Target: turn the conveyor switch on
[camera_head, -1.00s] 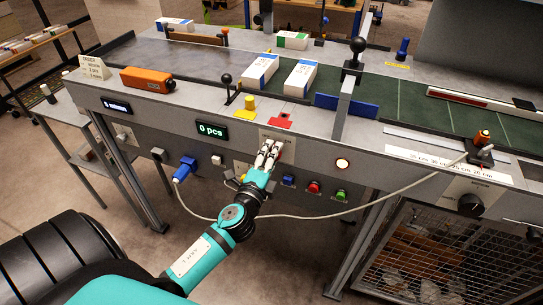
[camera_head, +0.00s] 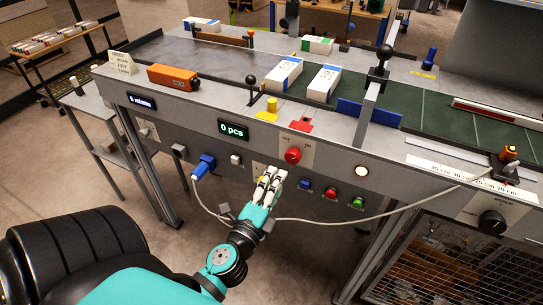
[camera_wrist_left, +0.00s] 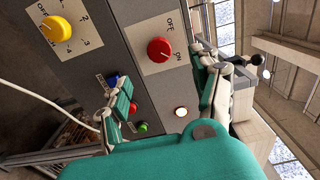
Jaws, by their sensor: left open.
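The conveyor switch is a red round knob (camera_head: 292,155) on a light plate with OFF and ON marks, on the front panel of the conveyor bench. In the left wrist view the red knob (camera_wrist_left: 159,50) is near the top middle, with its marks beside it. I cannot tell which mark it points to. My left gripper (camera_head: 271,180) is open and empty, just below and left of the knob in the head view, apart from it. In the left wrist view its fingers (camera_wrist_left: 165,78) stand apart, with the knob beyond them. My right gripper is not in view.
A yellow knob (camera_wrist_left: 56,28) is beside the switch. Blue, red and green buttons (camera_head: 330,193) are at lower right. A pale cable (camera_head: 330,221) hangs across the front. Reams (camera_head: 323,83) lie on the belt. The counter display (camera_head: 233,129) reads 0 pcs.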

